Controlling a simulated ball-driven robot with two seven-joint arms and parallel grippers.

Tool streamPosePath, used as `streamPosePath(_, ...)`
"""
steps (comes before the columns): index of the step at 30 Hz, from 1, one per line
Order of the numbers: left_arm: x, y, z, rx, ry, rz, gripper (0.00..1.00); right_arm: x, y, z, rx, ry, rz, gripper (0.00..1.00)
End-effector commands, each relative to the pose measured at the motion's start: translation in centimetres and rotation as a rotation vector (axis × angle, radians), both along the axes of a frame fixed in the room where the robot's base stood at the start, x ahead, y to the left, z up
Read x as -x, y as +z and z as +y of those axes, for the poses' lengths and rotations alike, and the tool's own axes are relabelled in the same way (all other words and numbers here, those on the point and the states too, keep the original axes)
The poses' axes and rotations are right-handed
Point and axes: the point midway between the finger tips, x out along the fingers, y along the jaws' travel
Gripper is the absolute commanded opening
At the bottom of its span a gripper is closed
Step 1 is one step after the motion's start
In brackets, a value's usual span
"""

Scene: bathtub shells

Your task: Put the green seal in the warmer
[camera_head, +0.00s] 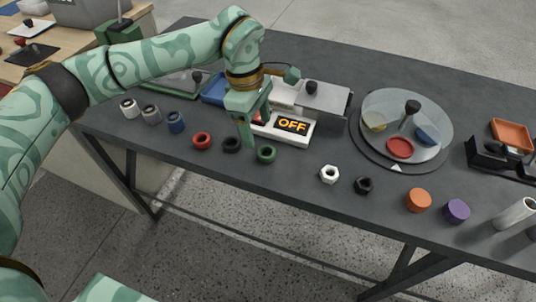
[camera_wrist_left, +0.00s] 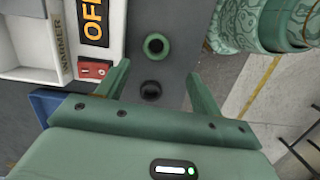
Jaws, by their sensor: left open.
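The green seal (camera_head: 265,154) is a ring lying flat on the dark table, in front of the warmer. It also shows in the left wrist view (camera_wrist_left: 157,45). The warmer (camera_head: 270,130) is a white unit with a lit OFF display, and its label and red switch (camera_wrist_left: 94,69) show in the left wrist view. My left gripper (camera_head: 257,131) is open and empty, pointing down above the table near the green and black seals. In the left wrist view, both rings lie in the gap between its fingers (camera_wrist_left: 158,70) or just beyond. My right gripper is not in view.
A black ring (camera_head: 231,144) and a red ring (camera_head: 202,141) lie left of the green seal. White and black nuts (camera_head: 329,174) lie to the right. A metal box with a black knob (camera_head: 325,98) adjoins the warmer. A round glass-covered tray (camera_head: 440,112) stands further right.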

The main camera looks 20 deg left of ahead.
Motion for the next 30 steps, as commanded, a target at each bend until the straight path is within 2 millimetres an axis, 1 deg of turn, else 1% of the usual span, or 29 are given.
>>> streamPosePath(1, 0.0, -1.3, -0.2, 0.002, -0.001, 0.004, 0.66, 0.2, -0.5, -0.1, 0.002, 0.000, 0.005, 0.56)
streamPosePath(3, 0.0, -2.2, -0.4, 0.002, 0.000, 0.001, 0.66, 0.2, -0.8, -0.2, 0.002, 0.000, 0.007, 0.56)
streamPosePath(8, -0.1, -3.2, -0.6, 0.002, 0.000, 0.000, 0.66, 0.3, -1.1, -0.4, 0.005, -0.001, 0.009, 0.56)
streamPosePath(11, -0.4, -4.8, -1.1, 0.004, 0.001, 0.002, 0.66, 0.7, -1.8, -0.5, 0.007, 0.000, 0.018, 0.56)
streamPosePath(13, -0.6, -6.1, -1.5, 0.003, 0.000, 0.005, 0.66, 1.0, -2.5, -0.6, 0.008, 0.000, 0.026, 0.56)
streamPosePath(16, -0.7, -7.4, -1.7, 0.002, 0.001, 0.004, 0.66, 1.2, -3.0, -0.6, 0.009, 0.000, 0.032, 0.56)
streamPosePath(19, -0.7, -8.0, -1.8, 0.001, 0.001, 0.000, 0.66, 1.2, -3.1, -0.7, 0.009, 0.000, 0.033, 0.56)
streamPosePath(26, -0.7, -7.8, -1.8, 0.001, 0.001, -0.003, 0.66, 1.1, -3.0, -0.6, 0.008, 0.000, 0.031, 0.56)
streamPosePath(27, -0.6, -7.8, -1.8, 0.001, 0.001, -0.003, 0.55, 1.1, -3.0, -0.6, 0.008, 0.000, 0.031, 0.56)
streamPosePath(29, -0.7, -7.8, -1.8, 0.001, 0.001, -0.003, 0.38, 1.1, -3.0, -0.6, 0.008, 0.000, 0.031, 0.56)
streamPosePath(30, -0.7, -7.8, -1.8, 0.001, 0.001, -0.003, 0.27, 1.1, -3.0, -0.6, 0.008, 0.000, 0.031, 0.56)
